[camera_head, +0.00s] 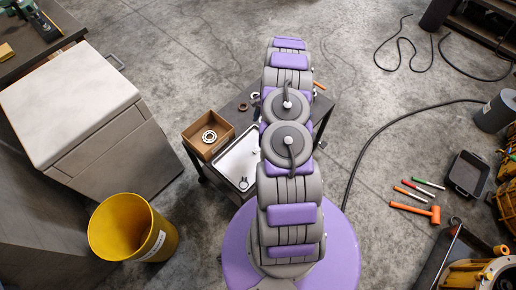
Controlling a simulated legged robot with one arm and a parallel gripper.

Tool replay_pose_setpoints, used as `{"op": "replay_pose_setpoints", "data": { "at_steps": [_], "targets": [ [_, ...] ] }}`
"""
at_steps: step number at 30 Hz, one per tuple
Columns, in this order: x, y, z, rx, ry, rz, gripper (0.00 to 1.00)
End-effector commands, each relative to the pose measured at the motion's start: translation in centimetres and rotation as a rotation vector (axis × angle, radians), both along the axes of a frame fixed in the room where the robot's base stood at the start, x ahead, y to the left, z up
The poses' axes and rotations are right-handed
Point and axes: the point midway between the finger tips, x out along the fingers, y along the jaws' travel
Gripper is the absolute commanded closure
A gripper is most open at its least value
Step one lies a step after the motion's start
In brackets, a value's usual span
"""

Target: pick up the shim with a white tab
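A small cart (231,116) stands behind and left of my arm, which covers much of its top. A small dark ring (243,184) lies in a white tray (232,167) on the cart. A brown ring (243,107) and a pale-and-dark ring (254,96) lie on the cart top near the arm. I cannot tell which of these, if any, is the shim with a white tab. My arm rises over the cart, and its gripper does not show.
A cardboard box (193,134) holding a pale bearing ring (209,136) sits at the cart's left. A yellow bucket (165,240) and a grey cabinet (70,100) stand left. A black cable (365,150), an orange hammer (420,210) and a dark tray (466,174) lie right.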

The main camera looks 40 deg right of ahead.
Motion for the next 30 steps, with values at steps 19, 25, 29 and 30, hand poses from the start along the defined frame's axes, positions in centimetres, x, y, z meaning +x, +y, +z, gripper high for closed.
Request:
{"op": "replay_pose_setpoints", "data": {
  "at_steps": [19, 25, 29, 30],
  "targets": [
    [-1.2, 2.1, -10.0, 0.000, 0.012, -0.044, 0.49],
    [-1.2, 2.9, -12.6, 0.003, 0.010, -0.042, 0.49],
    [-1.3, 3.0, -13.3, 0.006, 0.011, -0.043, 0.49],
    [-1.3, 3.1, -13.4, 0.006, 0.011, -0.043, 0.49]
  ]
}}
